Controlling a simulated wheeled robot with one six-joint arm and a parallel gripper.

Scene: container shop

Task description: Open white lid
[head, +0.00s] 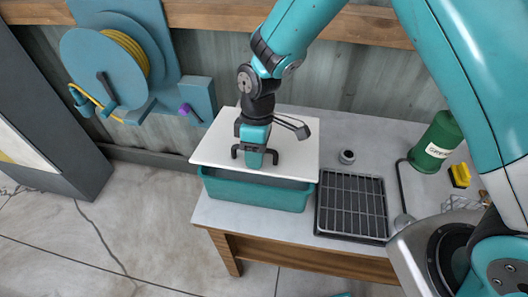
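The white lid (218,147) is a flat panel over a teal bin (255,194) on the bench. A dark strip shows between the lid's front edge and the bin's front; I cannot tell whether it is a gap or shadow. A black handle (236,151) stands on the lid near its front middle. My gripper (255,158) points down at the handle, with a teal finger in front of it. The handle's ends show on both sides of the finger. The other finger is hidden, so its grip is unclear.
A black grid tray (352,206) stands right of the bin. Farther right are a small dark round part (347,157), a green canister (437,142) and a yellow item (460,175). A teal hose reel (105,67) hangs on the back wall. Floor at front left is clear.

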